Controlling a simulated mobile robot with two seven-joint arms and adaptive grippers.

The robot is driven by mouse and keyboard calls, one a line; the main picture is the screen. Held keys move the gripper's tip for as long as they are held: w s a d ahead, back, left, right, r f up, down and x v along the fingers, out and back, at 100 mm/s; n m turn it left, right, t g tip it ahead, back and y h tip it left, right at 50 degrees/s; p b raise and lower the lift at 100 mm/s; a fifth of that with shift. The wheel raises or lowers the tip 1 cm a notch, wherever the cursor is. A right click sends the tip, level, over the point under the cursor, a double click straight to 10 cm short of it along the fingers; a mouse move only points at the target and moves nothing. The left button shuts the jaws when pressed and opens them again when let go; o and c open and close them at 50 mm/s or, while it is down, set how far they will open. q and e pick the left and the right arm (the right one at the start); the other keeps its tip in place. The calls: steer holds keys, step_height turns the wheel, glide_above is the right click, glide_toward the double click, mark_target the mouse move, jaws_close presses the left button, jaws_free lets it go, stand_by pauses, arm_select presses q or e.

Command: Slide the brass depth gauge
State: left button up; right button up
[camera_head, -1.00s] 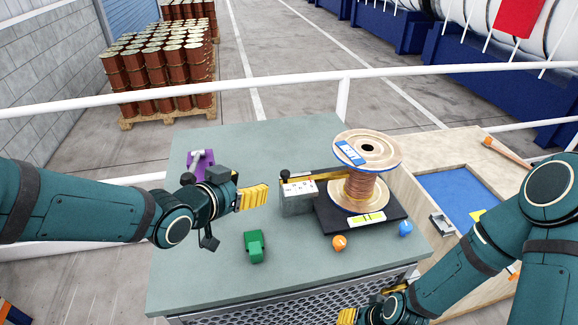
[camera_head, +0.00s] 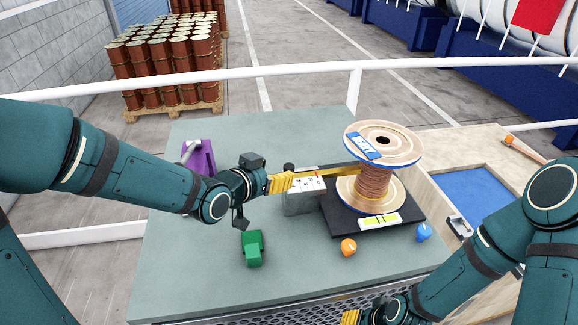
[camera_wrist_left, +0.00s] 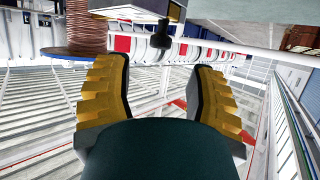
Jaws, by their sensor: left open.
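The brass depth gauge (camera_head: 338,170) is a flat bar running from a grey block (camera_head: 304,202) with a marked white top to the copper-wound spool (camera_head: 374,184). A black knob (camera_head: 289,167) stands at its left end. My left gripper (camera_head: 292,181) is at the block's left end, close to the knob. In the left wrist view my yellow fingers (camera_wrist_left: 160,80) are apart with nothing between them, and the knob (camera_wrist_left: 160,38) shows just ahead. Contact cannot be told. My right gripper (camera_head: 350,317) is cut off at the bottom edge, its opening unclear.
The spool stands on a black base (camera_head: 345,222) with a yellow-green label. A green object (camera_head: 252,248), a purple holder (camera_head: 200,158), an orange knob (camera_head: 348,247) and a blue knob (camera_head: 424,232) are around. A wooden tray (camera_head: 440,200) lies right. The bench front is mostly clear.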

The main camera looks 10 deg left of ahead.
mark_target(288, 166)
arm_select(q)
steer(key=x, duration=0.7)
steer(key=shift+r, duration=0.1)
jaws_close()
